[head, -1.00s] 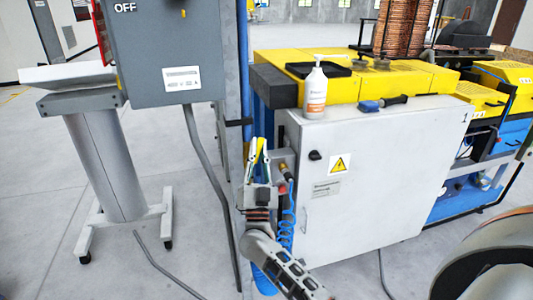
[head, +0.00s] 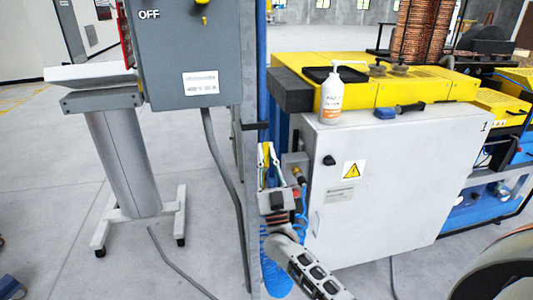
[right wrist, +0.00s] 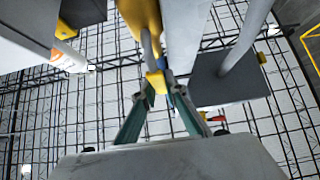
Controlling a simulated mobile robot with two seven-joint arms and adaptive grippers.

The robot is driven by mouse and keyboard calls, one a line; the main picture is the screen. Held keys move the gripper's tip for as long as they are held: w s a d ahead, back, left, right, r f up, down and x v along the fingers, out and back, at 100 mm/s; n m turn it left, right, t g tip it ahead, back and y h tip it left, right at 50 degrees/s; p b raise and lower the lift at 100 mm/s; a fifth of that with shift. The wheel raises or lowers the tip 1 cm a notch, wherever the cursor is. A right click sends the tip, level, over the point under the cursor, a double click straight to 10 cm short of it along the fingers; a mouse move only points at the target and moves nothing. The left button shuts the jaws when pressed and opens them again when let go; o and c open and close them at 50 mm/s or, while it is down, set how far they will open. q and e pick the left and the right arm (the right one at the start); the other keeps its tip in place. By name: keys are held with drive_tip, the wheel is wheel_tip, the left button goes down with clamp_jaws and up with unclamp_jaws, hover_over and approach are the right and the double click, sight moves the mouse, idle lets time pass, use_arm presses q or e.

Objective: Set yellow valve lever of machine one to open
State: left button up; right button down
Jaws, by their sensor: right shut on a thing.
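Machine one is the white cabinet (head: 400,185) marked "1", with a yellow top. The yellow valve lever (head: 265,154) is a thin yellow strip at its left side, mostly hidden by my gripper. My right gripper (head: 268,152) points up there, its fingers closed around the lever. In the right wrist view the fingertips (right wrist: 158,82) meet on the lever's yellow end (right wrist: 155,80). Whether the lever stands open or closed cannot be told. My left gripper is not in view.
A grey box (head: 190,50) marked "OFF" and a grey post (head: 252,150) stand close left of my gripper. A blue coiled hose (head: 297,228) hangs beside it.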

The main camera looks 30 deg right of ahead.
drive_tip(key=shift+r, duration=0.15)
drive_tip(key=c, duration=2)
unclamp_jaws()
drive_tip(key=shift+c, duration=0.2)
drive_tip(key=shift+a, duration=0.1)
drive_tip(key=v, duration=1.2)
drive_tip(key=s+a+f+n+g+y, duration=0.2)
drive_tip(key=s+a+f+g+y, duration=0.15)
drive_tip(key=f, duration=0.45)
drive_tip(key=s+a+f+n+g+y, duration=0.3)
drive_tip(key=s+f+g, duration=0.15)
drive_tip(key=f, duration=0.35)
drive_tip(key=s+a+f+n+g+y, duration=0.2)
drive_tip(key=s+a+f+g+y, duration=0.1)
drive_tip(key=s+f, duration=0.3)
drive_tip(key=s+f+g, duration=0.4)
drive_tip(key=s+f, duration=0.4)
drive_tip(key=shift+s+d+g+h, duration=0.3)
drive_tip(key=shift+s+d+h, duration=0.1)
drive_tip(key=shift+d, duration=0.1)
